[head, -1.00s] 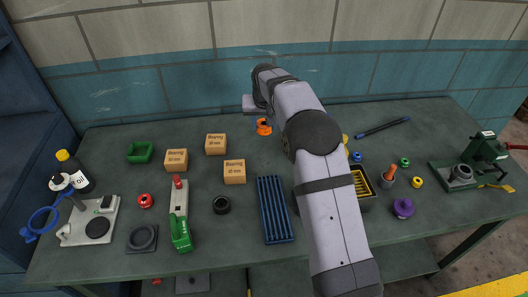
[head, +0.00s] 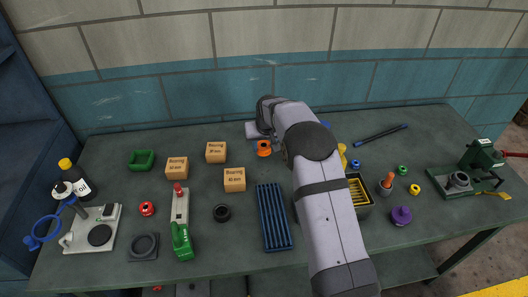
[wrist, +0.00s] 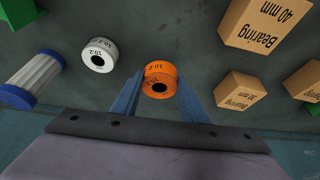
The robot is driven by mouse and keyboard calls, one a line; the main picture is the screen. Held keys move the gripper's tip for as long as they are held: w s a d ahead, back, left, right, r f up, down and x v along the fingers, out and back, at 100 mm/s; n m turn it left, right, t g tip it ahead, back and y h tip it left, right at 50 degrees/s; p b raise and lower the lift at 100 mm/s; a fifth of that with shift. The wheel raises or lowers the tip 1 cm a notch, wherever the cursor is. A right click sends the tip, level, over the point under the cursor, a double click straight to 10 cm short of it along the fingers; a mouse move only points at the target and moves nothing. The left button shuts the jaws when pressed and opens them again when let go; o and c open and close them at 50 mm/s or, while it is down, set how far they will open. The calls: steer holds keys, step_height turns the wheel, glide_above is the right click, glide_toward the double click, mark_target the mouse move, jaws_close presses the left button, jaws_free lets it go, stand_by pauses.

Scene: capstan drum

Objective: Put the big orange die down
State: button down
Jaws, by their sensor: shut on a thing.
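The big orange die (head: 264,149) is a short ring with a dark centre, marked 10.2 in the wrist view (wrist: 160,72). It is at the back middle of the bench, right of the cardboard boxes. My gripper (wrist: 160,84) has its two blue fingers on either side of the die and is shut on it. In the head view the fingers are mostly hidden behind the die and my arm. The die is low over the bench top; I cannot tell whether it touches it.
Cardboard bearing boxes (head: 234,179) stand left of the die. A white die (wrist: 98,57) and a white-and-blue cylinder (wrist: 34,80) lie near it in the wrist view. A blue ribbed tray (head: 273,216) is in front. Bare bench (head: 225,130) lies behind the boxes.

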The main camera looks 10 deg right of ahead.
mark_target(264, 153)
steer(key=shift+f+p, duration=0.65)
steer(key=shift+f, duration=1.2)
steer(key=shift+f, duration=0.2)
steer(key=c, duration=1.1)
jaws_free()
steer(key=shift+r, duration=0.2)
steer(key=b+v, duration=0.3)
steer(key=v, duration=0.9)
steer(key=shift+s, duration=0.1)
steer(key=shift+s, duration=0.1)
